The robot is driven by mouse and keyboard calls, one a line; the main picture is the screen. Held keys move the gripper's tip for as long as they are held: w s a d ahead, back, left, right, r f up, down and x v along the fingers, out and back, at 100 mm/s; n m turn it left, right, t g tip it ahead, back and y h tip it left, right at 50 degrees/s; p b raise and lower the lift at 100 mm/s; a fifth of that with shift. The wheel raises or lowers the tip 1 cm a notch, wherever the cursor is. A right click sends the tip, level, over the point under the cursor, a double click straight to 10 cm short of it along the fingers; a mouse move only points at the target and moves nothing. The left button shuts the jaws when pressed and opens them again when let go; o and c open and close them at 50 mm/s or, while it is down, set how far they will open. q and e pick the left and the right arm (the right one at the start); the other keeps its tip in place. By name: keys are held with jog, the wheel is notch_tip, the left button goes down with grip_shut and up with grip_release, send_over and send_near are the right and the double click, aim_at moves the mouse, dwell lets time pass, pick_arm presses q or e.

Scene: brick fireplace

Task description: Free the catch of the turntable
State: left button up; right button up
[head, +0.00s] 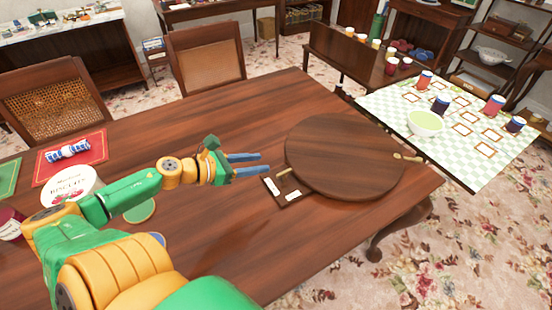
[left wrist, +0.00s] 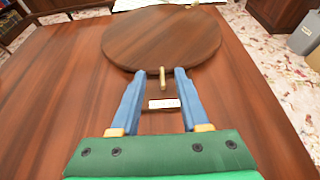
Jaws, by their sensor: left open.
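The turntable (head: 345,150) is a round dark wood disc lying on the wooden table; it also shows in the left wrist view (left wrist: 160,38). A small brass catch (head: 284,172) sticks out at its left edge, beside a dark plate (head: 280,200) with two white labels. My left gripper (head: 264,163) is open and empty, just left of the catch. In the left wrist view the catch (left wrist: 162,78) appears between the blue fingertips, touching neither; their height difference is unclear. My right gripper is not in view.
A brass piece (head: 406,157) sits at the turntable's right edge. A checked table (head: 465,170) with a bowl and cups stands right. The table's middle is clear.

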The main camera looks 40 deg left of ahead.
pick_arm(q)
jog(key=b, duration=0.5)
send_near(282, 173)
jog(key=shift+w+d+f, duration=0.25)
jog(key=shift+w+f, duration=0.1)
jog(key=b+x, duration=0.2)
jog(key=x, duration=0.3)
jog(key=shift+w+a+r, duration=0.1)
jog(key=shift+w, duration=0.35)
jog(key=shift+w+d+f, duration=0.35)
jog(key=shift+w+d, duration=0.05)
jog(key=shift+w, duration=0.15)
grip_shut()
